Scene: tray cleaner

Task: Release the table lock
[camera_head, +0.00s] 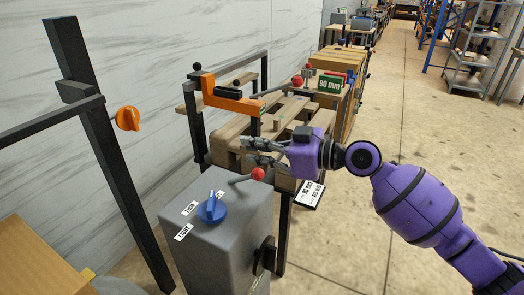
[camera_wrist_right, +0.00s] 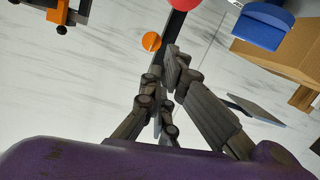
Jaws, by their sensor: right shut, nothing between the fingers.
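My right gripper (camera_head: 250,151) is purple with grey fingers and points left. It is shut and empty. It hovers just above a lever with a red ball (camera_head: 258,174), which stands on the grey cabinet (camera_head: 220,245); I see no contact. The blue knob (camera_head: 212,210) sits between two small labels on the cabinet top. I cannot tell which part is the table lock. My left gripper is not in view.
A wooden slatted table (camera_head: 228,135) with an orange bracket (camera_head: 232,98) stands behind the cabinet. A black handwheel (camera_head: 264,255) juts from the cabinet side. Open floor (camera_head: 345,250) lies to the right.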

